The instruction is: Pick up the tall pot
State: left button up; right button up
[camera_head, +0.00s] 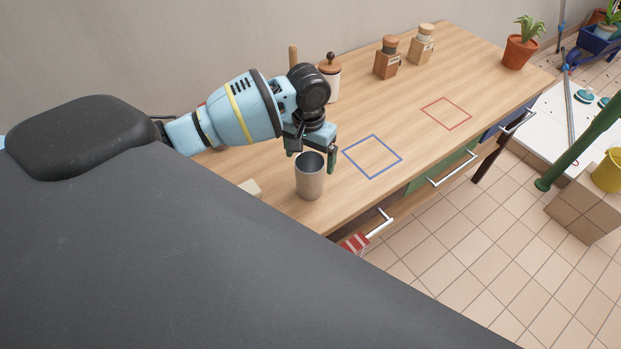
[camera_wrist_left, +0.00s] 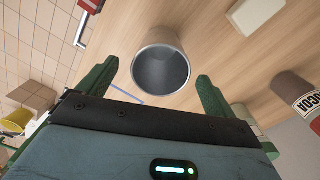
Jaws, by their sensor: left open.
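The tall pot (camera_head: 310,181) is a plain metal cylinder, open at the top, standing upright on the wooden table. It also shows in the left wrist view (camera_wrist_left: 160,68), its round mouth facing the camera. My left gripper (camera_head: 313,160) is open above and just behind the pot's rim. In the left wrist view its two green fingers (camera_wrist_left: 155,85) lie apart, one on each side of the pot's mouth, with nothing held between them. I cannot tell how far down the fingertips reach beside the pot. My right gripper is in neither view.
A small pale block (camera_head: 250,188) lies left of the pot. A blue square outline (camera_head: 372,156) and a red one (camera_head: 446,113) mark clear table to the right. A lidded white jar (camera_head: 330,78), brown jars (camera_head: 387,62) and a potted plant (camera_head: 520,50) stand along the back.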

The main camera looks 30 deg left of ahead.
aim_at(310, 165)
pick_arm(q)
jog(key=shift+f, duration=0.3)
notch_tip(310, 165, down, 4)
jog(key=shift+w+f, duration=0.1)
jog(key=shift+f, duration=0.1)
jog(key=c, duration=1.1)
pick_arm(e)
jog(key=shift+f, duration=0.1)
pick_arm(q)
jog(key=shift+r, duration=0.15)
jog(key=shift+c, duration=0.2)
jog(key=shift+r, duration=0.55)
notch_tip(310, 165, up, 2)
jog(key=shift+a+r, duration=0.1)
jog(key=shift+r, duration=0.1)
jog(key=s+d, duration=0.3)
jog(key=s, duration=0.4)
jog(key=s+d+r+p, duration=0.1)
jog(key=s+d, duration=0.2)
jog(key=s, duration=0.4)
jog(key=shift+s+d+r, duration=0.15)
jog(key=shift+s, duration=0.25)
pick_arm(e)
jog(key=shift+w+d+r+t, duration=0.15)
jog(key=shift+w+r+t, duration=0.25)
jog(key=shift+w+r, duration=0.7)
